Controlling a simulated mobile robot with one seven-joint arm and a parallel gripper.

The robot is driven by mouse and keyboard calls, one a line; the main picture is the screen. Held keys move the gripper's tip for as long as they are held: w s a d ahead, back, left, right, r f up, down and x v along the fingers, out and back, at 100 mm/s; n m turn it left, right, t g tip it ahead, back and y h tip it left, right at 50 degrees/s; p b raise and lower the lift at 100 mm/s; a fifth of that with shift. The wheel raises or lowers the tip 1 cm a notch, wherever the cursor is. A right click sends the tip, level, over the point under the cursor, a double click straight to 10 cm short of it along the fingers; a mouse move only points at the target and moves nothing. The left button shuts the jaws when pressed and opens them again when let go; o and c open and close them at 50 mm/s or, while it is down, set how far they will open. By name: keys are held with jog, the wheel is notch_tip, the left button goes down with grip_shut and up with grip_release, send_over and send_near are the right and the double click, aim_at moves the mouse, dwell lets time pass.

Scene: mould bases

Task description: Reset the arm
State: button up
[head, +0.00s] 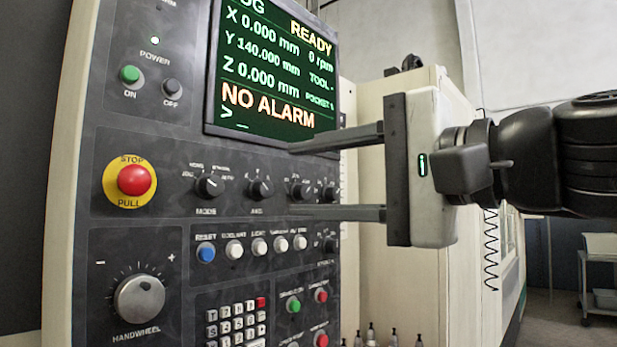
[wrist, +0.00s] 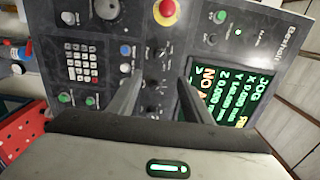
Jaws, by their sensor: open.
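My gripper (head: 340,176) reaches in from the right in the head view, its two long fingers apart and pointing left toward a machine control panel (head: 150,235). Nothing is between the fingers. The fingertips overlap the panel's right part, near the row of knobs and below the screen; I cannot tell whether they touch it. In the wrist view the fingers of my gripper (wrist: 155,90) also stand apart over the panel. My dark arm (head: 560,155) extends to the right edge.
The screen (head: 270,75) reads READY and NO ALARM. A red stop button (head: 134,180), a handwheel (head: 140,299) and a blue reset button (head: 206,252) are on the panel. A grey cart (head: 600,262) stands far right. A red perforated bin (wrist: 15,135) shows in the wrist view.

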dwell(0.3)
notch_tip(320, 180, down, 22)
jog(key=d+n+g+h, duration=0.3)
jog(key=h, duration=0.3)
jog(key=s+d+f+n+g+h, duration=0.1)
jog(key=s+d+f+n+h, duration=0.2)
jog(key=f, duration=0.4)
jog(key=s+d+f+g+h, duration=0.1)
jog(key=d+f+h, duration=0.1)
jog(key=d+f, duration=0.35)
jog(key=s+d+f+n+g+h, duration=0.1)
jog(key=s+d+f+n+h, duration=0.15)
jog(key=f, duration=0.55)
notch_tip(320, 180, up, 23)
jog(key=p, duration=2.2)
jog(key=shift+w+a+f, duration=0.15)
jog(key=shift+w+a, duration=0.1)
jog(key=shift+f+m, duration=0.1)
jog(key=shift+m, duration=0.15)
jog(key=c, duration=0.4)
jog(key=shift+o, duration=0.2)
jog(key=shift+a, duration=0.1)
